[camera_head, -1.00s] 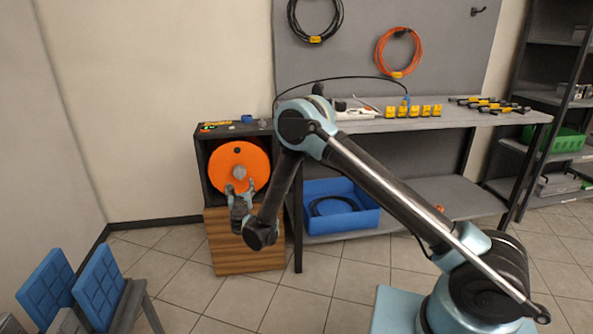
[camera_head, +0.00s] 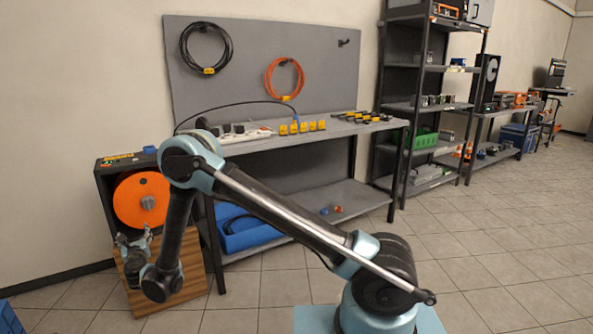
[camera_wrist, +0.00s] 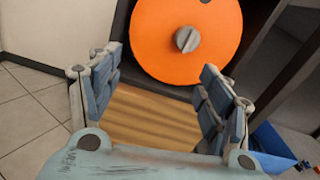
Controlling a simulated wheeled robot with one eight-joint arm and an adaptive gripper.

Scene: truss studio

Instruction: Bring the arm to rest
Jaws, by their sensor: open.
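My gripper (camera_wrist: 155,95) is open and empty in the wrist view, its two padded fingers spread well apart. In the head view my gripper (camera_head: 134,240) hangs at the end of my bent arm, in front of the cabinet at the left. My arm rises from its base at the lower right to a high elbow and then drops to the wrist. An orange reel (camera_head: 141,199) with a grey hub sits in the dark cabinet beyond the fingers. It also shows in the wrist view (camera_wrist: 165,45), apart from the fingertips.
A grey workbench (camera_head: 345,128) with yellow blocks and a power strip stands behind my arm. A blue bin (camera_head: 245,232) sits under it. A wooden front (camera_head: 195,270) is below the reel. Dark shelving (camera_head: 418,105) stands further right. The tiled floor (camera_head: 490,250) at right is clear.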

